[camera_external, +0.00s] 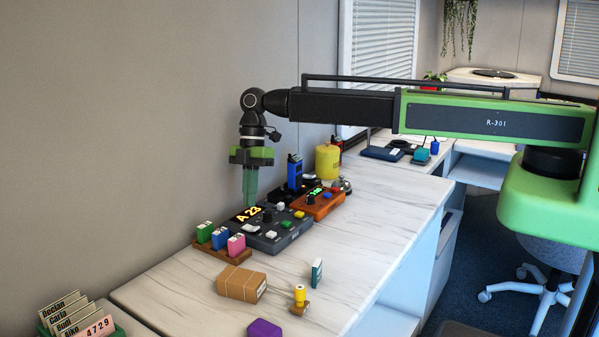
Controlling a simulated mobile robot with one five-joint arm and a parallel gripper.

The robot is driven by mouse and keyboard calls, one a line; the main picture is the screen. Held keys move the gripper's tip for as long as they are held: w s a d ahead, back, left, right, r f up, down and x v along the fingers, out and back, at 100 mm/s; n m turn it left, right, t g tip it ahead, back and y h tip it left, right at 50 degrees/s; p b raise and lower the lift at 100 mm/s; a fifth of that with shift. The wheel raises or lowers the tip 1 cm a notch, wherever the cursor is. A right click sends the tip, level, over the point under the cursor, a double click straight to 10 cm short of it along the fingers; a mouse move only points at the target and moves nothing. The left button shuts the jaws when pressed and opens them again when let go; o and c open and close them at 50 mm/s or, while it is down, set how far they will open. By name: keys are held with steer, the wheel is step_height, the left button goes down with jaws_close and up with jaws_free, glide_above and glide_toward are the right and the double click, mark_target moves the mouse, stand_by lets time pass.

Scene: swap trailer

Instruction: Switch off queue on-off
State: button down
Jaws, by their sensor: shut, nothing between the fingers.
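The queue panel (275,234) is a dark grey box on the white counter, with several buttons and a knob on its top. Its display (248,214) is lit and reads "A 23" in yellow. My gripper (249,203) points straight down over the panel's back left part, close to the display. Its greenish fingers are shut with nothing between them. I cannot tell whether the fingertips touch the panel. Which control is the on-off one is too small to tell, and part of the panel behind the fingers is hidden.
An orange device (318,203) with a green display stands right behind the panel. A blue radio (294,173) and a yellow canister (328,161) stand farther back. Colored blocks in a wooden holder (222,247), a cardboard box (241,284) and a stamp (299,296) are in front. The counter's right side is clear.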

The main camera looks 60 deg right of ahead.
mark_target(257, 227)
steer(key=f+b, duration=0.1)
steer(key=s+f+b, duration=0.1)
steer(key=f, duration=0.1)
steer(key=f+b, duration=0.1)
steer(key=shift+s+a+f, duration=0.15)
steer(key=shift+s+f, duration=0.1)
steer(key=shift+f, duration=0.15)
steer(key=shift+r, duration=0.1)
steer(key=shift+s+f+t+b, duration=0.35)
steer(key=shift+s+f+t, duration=0.05)
steer(key=shift+s+f, duration=0.1)
steer(key=shift+w+r, duration=0.15)
steer(key=shift+w, duration=0.2)
